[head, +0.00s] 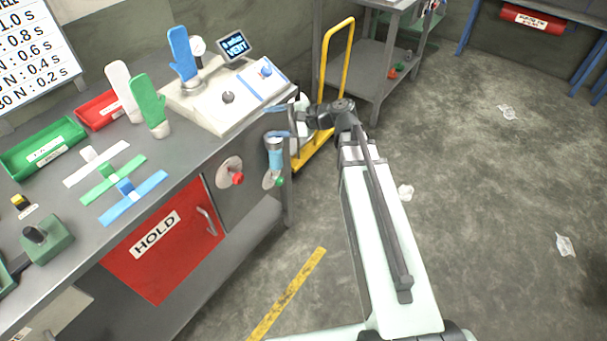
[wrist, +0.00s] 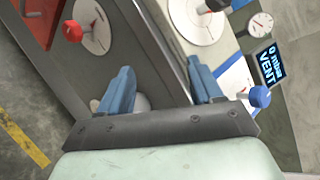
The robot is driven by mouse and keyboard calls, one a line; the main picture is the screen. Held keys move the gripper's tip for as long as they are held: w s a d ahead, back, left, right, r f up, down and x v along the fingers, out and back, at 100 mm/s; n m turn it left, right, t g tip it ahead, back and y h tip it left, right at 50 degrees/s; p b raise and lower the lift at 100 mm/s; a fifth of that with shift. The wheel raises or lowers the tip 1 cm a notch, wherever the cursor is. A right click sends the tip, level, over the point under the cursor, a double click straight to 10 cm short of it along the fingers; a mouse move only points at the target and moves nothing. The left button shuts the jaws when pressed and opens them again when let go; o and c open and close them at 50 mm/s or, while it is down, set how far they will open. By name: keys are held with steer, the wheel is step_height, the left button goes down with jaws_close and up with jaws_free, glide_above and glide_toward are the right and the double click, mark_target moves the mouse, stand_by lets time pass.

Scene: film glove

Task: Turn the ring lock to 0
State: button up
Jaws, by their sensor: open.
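No part in view is labelled as the ring lock, and I cannot tell for certain which one it is. A white disc with a red knob (head: 237,178) is on the grey side panel of the bench; the red knob also shows in the wrist view (wrist: 73,31). To its right, a green knob (head: 279,181) sits on a smaller pale disc. My gripper (head: 277,124) is at the bench's right corner, below the white console. In the wrist view my gripper (wrist: 160,88) is open, its blue fingers apart. A pale rounded part (wrist: 139,103) shows between them, mostly hidden behind the gripper.
The white console (head: 215,112) carries a dark knob (head: 228,97), a blue knob (head: 266,70), a blue glove (head: 183,54) and a screen reading VENT (head: 234,45). A yellow-railed trolley (head: 342,80) stands close behind my gripper. Floor to the right is mostly clear.

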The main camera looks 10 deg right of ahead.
steer(key=s+d+f+n+g+h, duration=0.1)
steer(key=s+d+f+n+h, duration=0.2)
steer(key=f, duration=0.6)
steer(key=s+d+f+n+g+h, duration=0.2)
steer(key=s+d+f+n+h, duration=0.1)
steer(key=f, duration=0.6)
steer(key=shift+d+n+h, duration=0.5)
steer(key=shift+d+h, duration=0.1)
steer(key=shift+h, duration=0.1)
steer(key=m+t+y, duration=0.6)
steer(key=m+y, duration=0.4)
steer(key=m, duration=0.9)
glide_toward(232, 97)
steer(key=x, duration=1.2)
steer(key=shift+w+a, duration=0.2)
steer(key=shift+a, duration=0.05)
